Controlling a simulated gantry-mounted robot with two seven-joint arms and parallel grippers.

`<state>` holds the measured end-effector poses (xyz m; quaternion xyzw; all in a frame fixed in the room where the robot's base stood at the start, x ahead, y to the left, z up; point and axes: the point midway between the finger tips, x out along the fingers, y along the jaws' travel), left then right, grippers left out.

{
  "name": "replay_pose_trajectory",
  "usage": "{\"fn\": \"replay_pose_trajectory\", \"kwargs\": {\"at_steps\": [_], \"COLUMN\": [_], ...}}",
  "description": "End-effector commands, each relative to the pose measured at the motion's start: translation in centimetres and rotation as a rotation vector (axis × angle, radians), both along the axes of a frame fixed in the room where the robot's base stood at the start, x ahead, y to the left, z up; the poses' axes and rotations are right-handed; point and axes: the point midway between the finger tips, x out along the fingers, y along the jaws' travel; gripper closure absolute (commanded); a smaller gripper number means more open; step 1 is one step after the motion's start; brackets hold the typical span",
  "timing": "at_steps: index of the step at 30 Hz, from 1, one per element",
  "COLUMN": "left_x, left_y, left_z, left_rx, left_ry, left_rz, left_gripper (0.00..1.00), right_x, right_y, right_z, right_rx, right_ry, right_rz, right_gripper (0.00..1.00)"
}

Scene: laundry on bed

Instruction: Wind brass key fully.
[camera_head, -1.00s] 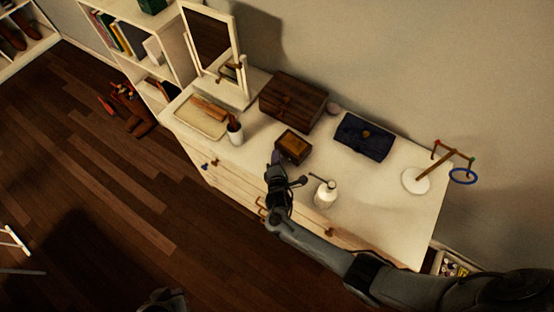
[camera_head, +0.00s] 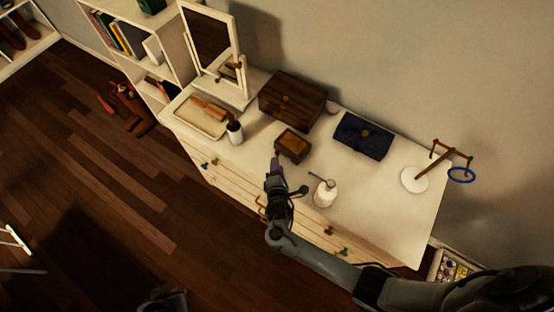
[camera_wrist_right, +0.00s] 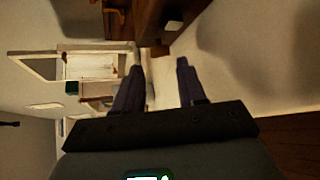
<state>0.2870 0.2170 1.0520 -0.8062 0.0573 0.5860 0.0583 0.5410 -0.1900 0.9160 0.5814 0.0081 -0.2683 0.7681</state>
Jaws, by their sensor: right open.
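A small brown box with a lighter top panel (camera_head: 292,146) sits on the white dresser top. No brass key can be made out clearly on it in the head view. My right gripper (camera_head: 275,165) is in front of the box, near the dresser's front edge. In the right wrist view its two fingers (camera_wrist_right: 159,66) are apart with nothing between them. A dark brown box side (camera_wrist_right: 152,22) lies beyond the fingertips there, with a small brown piece (camera_wrist_right: 159,51) at its lower end; I cannot tell if this is the key. A dark part at the bottom edge may be my left gripper (camera_head: 165,300).
Drawer handles line the front.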

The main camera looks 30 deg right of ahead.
Motion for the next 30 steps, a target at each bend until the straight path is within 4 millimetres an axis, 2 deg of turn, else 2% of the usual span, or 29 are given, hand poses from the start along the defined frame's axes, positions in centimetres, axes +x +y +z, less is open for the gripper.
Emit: {"fn": "replay_pose_trajectory", "kwargs": {"at_steps": [6, 12, 23, 26, 30], "left_x": [0.0, 0.0, 0.0, 0.0, 0.0], "left_y": [0.0, 0.2, 0.3, 0.3, 0.3], "left_z": [0.3, 0.2, 0.2, 0.3, 0.8], "left_rx": [0.001, 0.007, 0.014, 0.013, 0.011], "left_ry": [0.000, 0.000, 0.000, 0.000, 0.000], "left_rz": [-0.001, -0.004, -0.009, -0.008, -0.007], "left_gripper": [1.00, 1.00, 1.00, 1.00, 1.00], "right_x": [-3.2, -4.8, -5.3, -5.3, -5.5], "right_y": [1.4, 2.2, 2.4, 2.4, 2.4], "right_z": [1.2, 1.8, 2.0, 2.1, 2.4], "right_rx": [0.001, 0.000, 0.000, 0.004, 0.095], "right_ry": [0.000, 0.000, -0.001, -0.001, 0.009], "right_rz": [-0.001, 0.000, -0.001, -0.001, -0.016], "right_gripper": [0.60, 0.60, 0.60, 0.68, 0.68]}}
